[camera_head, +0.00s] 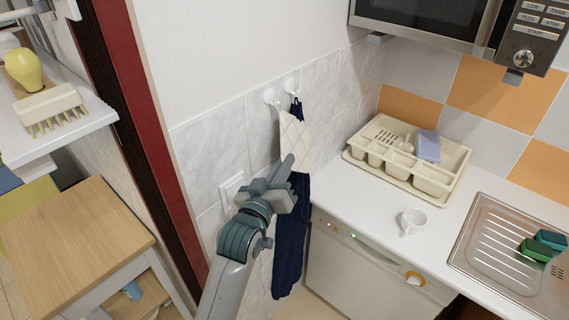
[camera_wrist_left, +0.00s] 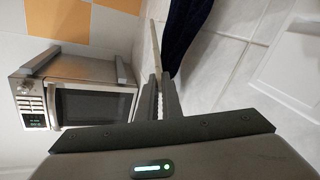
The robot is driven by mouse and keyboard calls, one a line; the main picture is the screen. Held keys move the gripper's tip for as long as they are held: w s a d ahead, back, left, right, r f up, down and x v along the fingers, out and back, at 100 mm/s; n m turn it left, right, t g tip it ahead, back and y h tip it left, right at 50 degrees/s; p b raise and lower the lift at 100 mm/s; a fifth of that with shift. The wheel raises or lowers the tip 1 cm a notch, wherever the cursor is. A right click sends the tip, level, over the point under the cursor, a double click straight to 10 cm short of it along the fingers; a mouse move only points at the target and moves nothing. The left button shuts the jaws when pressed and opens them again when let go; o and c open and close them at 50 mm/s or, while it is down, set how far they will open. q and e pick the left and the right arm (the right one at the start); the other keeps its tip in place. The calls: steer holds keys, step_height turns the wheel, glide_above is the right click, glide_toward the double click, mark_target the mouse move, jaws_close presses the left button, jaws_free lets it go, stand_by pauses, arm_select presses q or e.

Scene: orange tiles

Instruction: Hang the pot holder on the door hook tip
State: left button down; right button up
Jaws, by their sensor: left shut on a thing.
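The cream quilted pot holder (camera_head: 296,140) is upright close to the tiled wall. My left gripper (camera_head: 281,176) is shut on its lower edge. In the left wrist view the pot holder (camera_wrist_left: 155,48) shows edge-on as a thin strip rising from between the fingers (camera_wrist_left: 157,100). Two small white hooks are on the wall, a left one (camera_head: 269,96) and a right one (camera_head: 291,87). The pot holder's top corner is just below and right of the left hook; I cannot tell whether any loop touches it. My right gripper is not in view.
A long navy cloth (camera_head: 289,245) hangs below the right hook, behind the pot holder. It also shows in the left wrist view (camera_wrist_left: 184,32). A counter with a cutlery tray (camera_head: 437,187) and white cup (camera_head: 411,221) stands right. A red door frame (camera_head: 150,120) is left.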

arm_select(q)
steer(key=shift+a+f, duration=0.1)
steer(key=shift+f, duration=0.3)
stand_by(0.4)
steer(key=c, duration=1.9)
jaws_free()
steer(key=shift+o, duration=0.2)
steer(key=shift+s, duration=0.1)
steer(key=b+v, duration=0.2)
steer(key=v, duration=1.5)
steer(key=shift+b, duration=0.3)
